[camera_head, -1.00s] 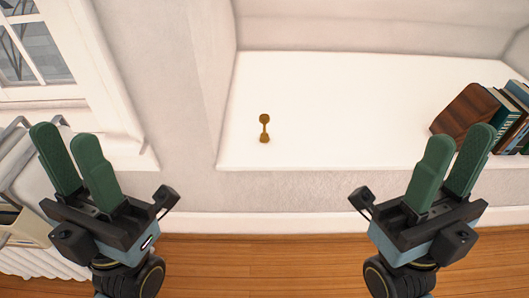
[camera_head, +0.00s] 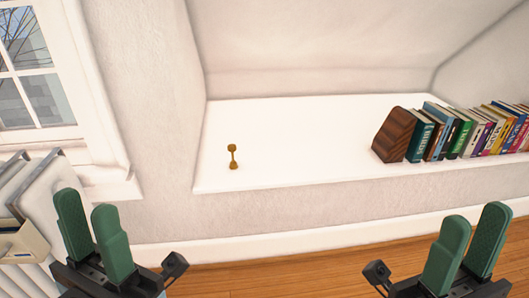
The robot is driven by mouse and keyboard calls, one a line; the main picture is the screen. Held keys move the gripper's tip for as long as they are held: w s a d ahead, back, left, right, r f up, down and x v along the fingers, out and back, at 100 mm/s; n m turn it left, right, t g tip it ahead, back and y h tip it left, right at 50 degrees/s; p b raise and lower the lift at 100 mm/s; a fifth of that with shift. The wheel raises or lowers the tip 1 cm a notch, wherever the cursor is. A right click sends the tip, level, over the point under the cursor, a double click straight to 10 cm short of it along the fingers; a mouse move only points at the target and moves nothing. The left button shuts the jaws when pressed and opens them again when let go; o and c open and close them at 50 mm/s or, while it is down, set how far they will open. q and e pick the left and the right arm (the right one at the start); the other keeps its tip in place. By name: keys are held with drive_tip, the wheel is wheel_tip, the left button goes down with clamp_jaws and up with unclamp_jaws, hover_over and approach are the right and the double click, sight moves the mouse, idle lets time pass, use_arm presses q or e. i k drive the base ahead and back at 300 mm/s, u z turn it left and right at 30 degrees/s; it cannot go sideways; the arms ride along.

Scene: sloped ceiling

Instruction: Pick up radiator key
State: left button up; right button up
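The radiator key (camera_head: 232,157) is a small brass-coloured piece with a knob at each end. It stands or lies near the front left of the white ledge (camera_head: 290,135); I cannot tell which. My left gripper (camera_head: 90,225) is at the lower left, its two green fingers apart with nothing between them. My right gripper (camera_head: 470,235) is at the lower right, also open and empty. Both grippers are apart from the key.
A wooden bookend (camera_head: 394,136) and a row of books (camera_head: 465,131) stand on the ledge's right side. A radiator (camera_head: 30,270) with a hanging rack is at the left below the window (camera_head: 35,75). The ledge's middle is clear.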

sight(231, 148)
drive_tip(key=z, duration=0.5)
drive_tip(key=i, duration=1.35)
drive_tip(key=u, duration=0.4)
